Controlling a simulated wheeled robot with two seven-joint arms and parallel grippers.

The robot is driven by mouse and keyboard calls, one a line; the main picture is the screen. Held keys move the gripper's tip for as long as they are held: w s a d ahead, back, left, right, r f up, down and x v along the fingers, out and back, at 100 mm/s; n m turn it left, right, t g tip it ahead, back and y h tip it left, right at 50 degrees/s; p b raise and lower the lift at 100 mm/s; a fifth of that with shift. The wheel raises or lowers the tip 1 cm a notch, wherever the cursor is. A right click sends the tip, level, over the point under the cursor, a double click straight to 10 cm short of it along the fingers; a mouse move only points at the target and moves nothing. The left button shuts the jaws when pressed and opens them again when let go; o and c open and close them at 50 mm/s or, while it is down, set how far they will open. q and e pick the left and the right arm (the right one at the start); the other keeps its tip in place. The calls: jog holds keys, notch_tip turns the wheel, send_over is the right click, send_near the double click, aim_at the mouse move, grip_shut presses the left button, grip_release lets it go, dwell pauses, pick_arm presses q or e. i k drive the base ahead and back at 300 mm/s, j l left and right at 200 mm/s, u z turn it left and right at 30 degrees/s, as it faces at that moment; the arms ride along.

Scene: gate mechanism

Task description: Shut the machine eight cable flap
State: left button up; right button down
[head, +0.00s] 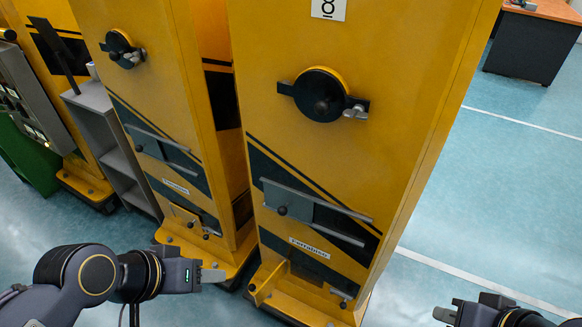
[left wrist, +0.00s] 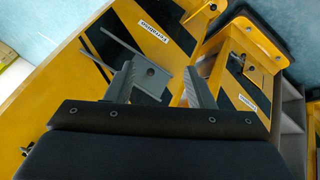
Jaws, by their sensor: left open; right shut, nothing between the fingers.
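Machine eight is the tall yellow cabinet (head: 380,60) with the "8" plate in the head view. In the left wrist view, part of a yellow flap (left wrist: 200,18) shows at the top edge. My left gripper (head: 213,275) is left of the flap and apart from it. It is open and empty, with its fingers (left wrist: 160,88) spread in the wrist view. My right gripper (head: 447,313) is shut and empty at the lower right.
A similar yellow machine (head: 150,75) stands to the left, with its own low yellow plate (head: 188,222). Machine eight also has a round dark dial (head: 320,95) and a grey sliding plate (head: 290,203). Blue floor (head: 500,190) is free on the right.

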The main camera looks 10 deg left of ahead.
aim_at(264, 290)
jog(key=j+z, duration=0.2)
jog(key=z, duration=0.55)
jog(key=j+z, duration=0.2)
jog(key=j, duration=0.2)
jog(key=k+j+z, duration=0.2)
jog(key=j, duration=0.15)
jog(key=j+z, duration=0.2)
jog(key=j, duration=0.2)
jog(key=k+j+z, duration=0.2)
jog(key=j, duration=0.15)
jog(key=k+j, duration=0.7)
jog(key=j, duration=0.25)
jog(key=i+l+z, duration=0.1)
jog(key=z, duration=0.25)
jog(key=i+l+z, duration=0.1)
jog(key=z, duration=0.25)
jog(key=i, duration=0.1)
